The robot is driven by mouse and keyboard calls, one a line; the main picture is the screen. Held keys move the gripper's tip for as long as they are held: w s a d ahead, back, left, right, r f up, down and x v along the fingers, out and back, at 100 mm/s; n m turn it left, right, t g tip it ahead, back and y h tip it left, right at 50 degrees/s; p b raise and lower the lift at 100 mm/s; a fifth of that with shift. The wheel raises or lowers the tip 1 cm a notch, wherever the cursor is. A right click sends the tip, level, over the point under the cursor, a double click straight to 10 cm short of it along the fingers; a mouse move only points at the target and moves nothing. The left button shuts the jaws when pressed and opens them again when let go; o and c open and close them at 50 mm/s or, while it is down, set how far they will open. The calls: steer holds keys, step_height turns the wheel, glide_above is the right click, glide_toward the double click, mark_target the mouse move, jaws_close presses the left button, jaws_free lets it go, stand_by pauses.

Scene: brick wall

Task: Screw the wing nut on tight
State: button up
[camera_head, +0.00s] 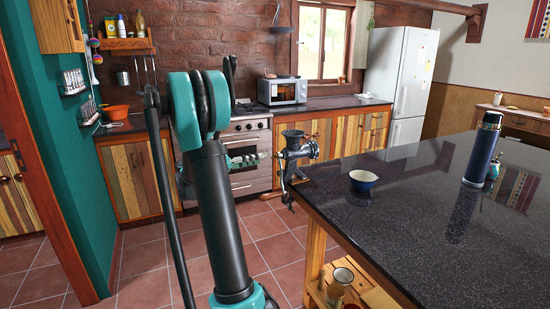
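The wing nut is too small to make out for certain. My gripper (262,157) shows only as a small pale piece between my teal and black arm and the grinder, close to the grinder's left side. Whether it touches the grinder, and whether its fingers are apart or closed, I cannot tell. My arm hides part of it.
A dark blue bottle (482,150) stands farther right. A wooden shelf (378,298) below the counter holds a cup (342,280). Oven (248,160) and cabinets line the back. The tiled floor left of the island is clear.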

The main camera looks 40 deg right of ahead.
mark_target(274, 156)
steer(key=n, duration=1.9)
steer(key=shift+a+n, duration=0.25)
steer(key=shift+n, duration=0.05)
steer(key=shift+d, duration=0.1)
steer(key=shift+x, duration=3.4)
jaws_close()
